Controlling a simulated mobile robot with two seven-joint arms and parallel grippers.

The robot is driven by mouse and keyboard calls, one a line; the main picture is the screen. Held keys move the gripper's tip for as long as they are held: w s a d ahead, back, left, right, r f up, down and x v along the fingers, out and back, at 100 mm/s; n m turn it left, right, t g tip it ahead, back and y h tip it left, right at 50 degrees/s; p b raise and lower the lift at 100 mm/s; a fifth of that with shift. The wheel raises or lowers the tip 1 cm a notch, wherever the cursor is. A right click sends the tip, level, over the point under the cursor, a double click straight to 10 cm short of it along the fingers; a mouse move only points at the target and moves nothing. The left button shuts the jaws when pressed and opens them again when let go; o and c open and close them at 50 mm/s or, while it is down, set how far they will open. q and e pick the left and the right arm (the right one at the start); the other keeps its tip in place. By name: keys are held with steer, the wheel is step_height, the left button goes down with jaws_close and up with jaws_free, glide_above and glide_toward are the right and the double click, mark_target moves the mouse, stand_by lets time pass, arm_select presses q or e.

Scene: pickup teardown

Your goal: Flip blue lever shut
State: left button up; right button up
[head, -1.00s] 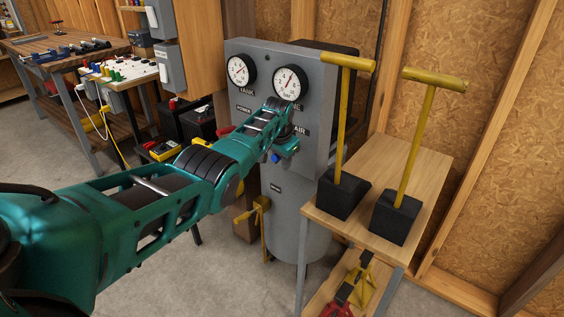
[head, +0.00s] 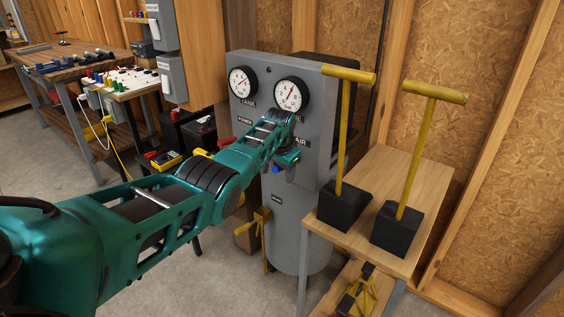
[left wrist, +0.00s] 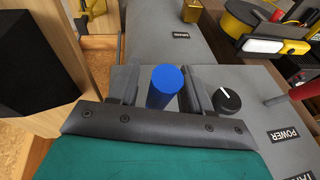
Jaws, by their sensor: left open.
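The blue lever (left wrist: 165,88) shows in the left wrist view as a round blue handle between my left gripper's (left wrist: 160,92) two fingers. The fingers are open, one on each side, and I cannot tell whether either touches it. In the head view my left gripper (head: 287,158) is at the front of the grey panel (head: 322,110), below the right gauge and by the AIR label. A small blue end of the lever (head: 276,169) shows just below it. The lever's base is hidden. My right gripper is not in view.
Two gauges, TANK (head: 243,82) and another (head: 291,95), sit on the panel above a grey tank (head: 290,225). A black knob (left wrist: 227,100) is close beside the fingers. A wooden bench (head: 385,170) with two yellow T-handles (head: 345,130) stands to the right.

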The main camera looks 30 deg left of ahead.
arm_select(q)
steer(key=shift+s+r, duration=0.1)
steer(key=shift+r, duration=0.25)
steer(key=p+v, duration=0.2)
steer(key=v, duration=0.2)
steer(key=shift+r+p, duration=0.2)
steer(key=shift+p, duration=0.1)
steer(key=v, duration=0.7)
steer(key=shift+s+r+p, duration=0.2)
steer(key=shift+r+p, duration=0.1)
steer(key=shift+p, duration=0.1)
steer(key=shift+d, duration=0.1)
